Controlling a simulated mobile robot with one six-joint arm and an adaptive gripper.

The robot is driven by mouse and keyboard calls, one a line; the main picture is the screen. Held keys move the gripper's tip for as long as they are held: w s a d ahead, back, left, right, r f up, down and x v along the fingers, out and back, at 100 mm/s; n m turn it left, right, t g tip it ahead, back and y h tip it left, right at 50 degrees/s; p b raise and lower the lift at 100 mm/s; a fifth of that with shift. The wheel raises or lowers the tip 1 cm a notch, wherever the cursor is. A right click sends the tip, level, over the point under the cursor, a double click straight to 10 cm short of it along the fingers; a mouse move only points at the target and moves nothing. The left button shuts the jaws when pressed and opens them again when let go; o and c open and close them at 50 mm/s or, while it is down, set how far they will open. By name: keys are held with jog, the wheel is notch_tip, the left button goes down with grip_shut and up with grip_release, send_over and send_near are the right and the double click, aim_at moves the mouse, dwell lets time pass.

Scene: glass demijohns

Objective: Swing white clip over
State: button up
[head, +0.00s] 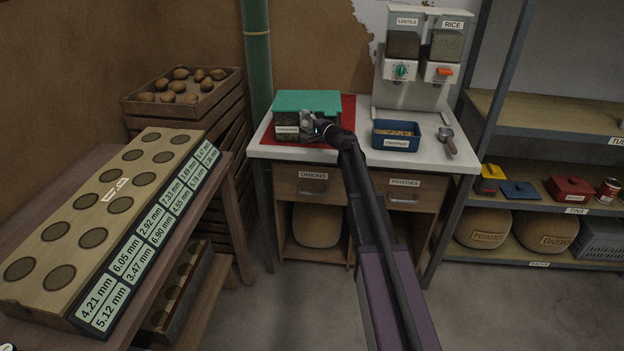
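A dark box with a teal lid (306,101) stands on a red mat (348,112) at the left of the white counter. The lid lies on top of the box. A pale label (287,130) shows on the box's front. My gripper (308,124) is at the front of the box, near its right part, and covers some of it. The fingers are too small to tell open from shut, or whether they touch the box. I cannot make out a white clip on the box; it may be hidden behind my gripper.
A blue tray (396,136) and a metal scoop (447,140) are right of my arm on the counter (466,159). Lentil and rice dispensers (414,62) stand behind. A wooden board with round holes (110,205) is at left, and shelves (550,115) at right.

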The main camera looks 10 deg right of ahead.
jog(key=shift+w+r, duration=0.15)
jog(key=shift+r, duration=0.1)
jog(key=v, duration=1.4)
jog(key=s+a+n+g+h+p, duration=0.1)
jog(key=s+a+n+g+p, duration=0.2)
jog(key=s, duration=0.4)
jog(key=s+a+f+n+g+h+p, duration=0.1)
jog(key=s+a+n+g+p, duration=0.2)
jog(key=s, duration=0.4)
jog(key=s+a+f+n+g+h+p, duration=0.1)
jog(key=s+a+n+g+h+p, duration=0.1)
jog(key=s+a+g+p, duration=0.3)
jog(key=shift+s+a+f+n+g+p, duration=0.3)
jog(key=shift+s+n+p, duration=0.3)
jog(key=shift+s+p, duration=0.45)
jog(key=shift+s, duration=0.1)
jog(key=s+d+f+n+g+h, duration=0.1)
jog(key=s+d+g+h, duration=0.1)
jog(key=s, duration=0.4)
jog(key=s+d+f+n+g+h, duration=0.1)
jog(key=s+d+f+h, duration=0.1)
jog(key=s+h, duration=0.2)
jog(key=s, duration=0.2)
jog(key=shift+s+g, duration=0.35)
jog(key=shift+g, duration=0.05)
